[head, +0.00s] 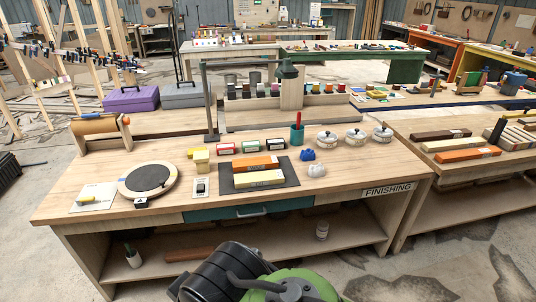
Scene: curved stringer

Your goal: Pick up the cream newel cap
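A black and green part of my own arm shows at the bottom edge, in front of the bench. My gripper's fingers are not in view.
A dark mat (234,183) with orange and cream bars lies right of the block. A small black-and-white item (201,188) sits in front of it, a round dark disc (145,179) to its left. Small boxes (227,148), a green cup (297,135) and white jars (327,139) stand behind.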

